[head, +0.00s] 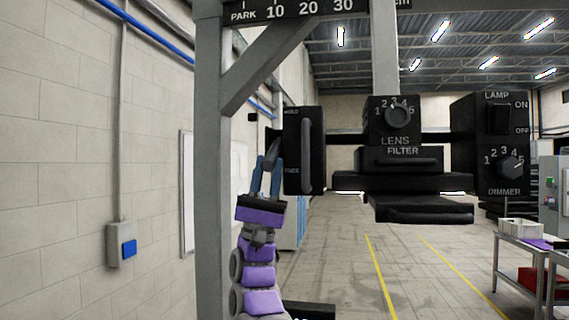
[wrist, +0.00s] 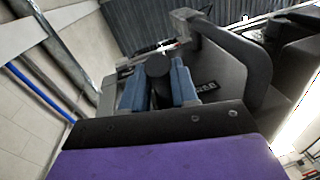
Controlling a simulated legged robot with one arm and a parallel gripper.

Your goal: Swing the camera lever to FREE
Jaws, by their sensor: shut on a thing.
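The camera lever (head: 272,150) is a dark grey arm with a rounded end at the left side of a black box (head: 291,160). The box is marked HOLD near its top and FREE near its bottom. My gripper (head: 265,172), with blue-grey fingers and a purple body, reaches up from below at the box's left edge and is shut on the lever. In the wrist view the lever's dark rounded end (wrist: 158,66) sits between the two fingers (wrist: 157,90). The fingers hide part of the lever, and its exact angle is hard to tell.
A grey loop handle (head: 306,142) stands on the box's front, close right of my gripper. A grey post (head: 209,170) stands close left. LENS (head: 392,120) and LAMP/DIMMER (head: 503,145) units hang to the right. The floor below is open.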

